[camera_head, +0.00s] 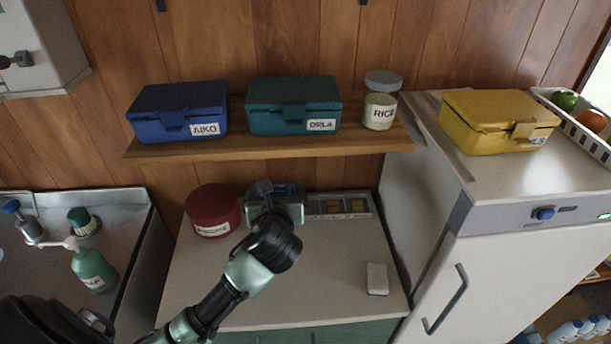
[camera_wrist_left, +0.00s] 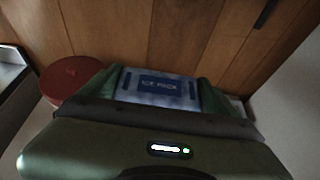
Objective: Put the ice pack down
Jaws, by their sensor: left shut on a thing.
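The ice pack (camera_wrist_left: 158,86) is a pale blue-white slab with a dark blue label, seen between the green fingers in the left wrist view. My left gripper (camera_wrist_left: 160,92) is shut on it. In the head view my left gripper (camera_head: 274,194) is over the back of the counter, and its own body covers most of the ice pack. I cannot tell whether the pack touches the counter. My right gripper is not in view.
A red round tin (camera_head: 212,208) stands just left of the gripper. A compartmented tray (camera_head: 340,214) lies to its right, and a small white block (camera_head: 377,279) near the front right. The wooden shelf (camera_head: 270,144) overhangs behind. The counter's middle (camera_head: 310,265) is clear.

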